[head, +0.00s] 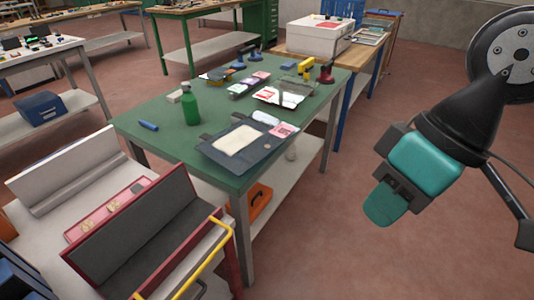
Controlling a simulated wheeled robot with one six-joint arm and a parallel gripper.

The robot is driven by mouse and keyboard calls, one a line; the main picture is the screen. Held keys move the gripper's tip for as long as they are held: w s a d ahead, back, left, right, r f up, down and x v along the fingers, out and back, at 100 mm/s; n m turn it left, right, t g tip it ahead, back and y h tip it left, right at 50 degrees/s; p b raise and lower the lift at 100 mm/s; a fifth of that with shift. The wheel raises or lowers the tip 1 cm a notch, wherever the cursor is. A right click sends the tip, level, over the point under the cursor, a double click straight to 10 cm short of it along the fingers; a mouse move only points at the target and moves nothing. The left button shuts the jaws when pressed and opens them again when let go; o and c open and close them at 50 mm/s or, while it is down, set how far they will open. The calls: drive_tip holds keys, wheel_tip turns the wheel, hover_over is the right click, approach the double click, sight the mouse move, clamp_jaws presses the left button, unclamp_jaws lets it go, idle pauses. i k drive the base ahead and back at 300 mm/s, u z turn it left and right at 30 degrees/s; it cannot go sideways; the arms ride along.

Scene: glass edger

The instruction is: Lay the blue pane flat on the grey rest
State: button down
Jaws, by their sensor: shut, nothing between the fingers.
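My gripper (382,207), with teal fingers, hangs at the right of the head view, above the bare floor. It is shut and empty, well apart from the tables. I cannot pick out a blue pane with certainty. A small pale bluish piece (265,117) lies on the green table, too small to identify. A dark grey flat board (217,153) lies near that table's front edge, with a cream sheet (239,140) on it. A long dark grey slab (130,236) sits in a red frame at lower left. I cannot tell which is the grey rest.
The green table (160,160) also holds a green bottle (190,106), a blue marker-like item (148,126) and several small tools at the back. A yellow rail (205,262) edges the lower-left bench. A white box (318,36) stands behind. Floor at right is clear.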

sight(240, 146)
drive_tip(key=u, duration=1.05)
drive_tip(key=i, duration=0.5)
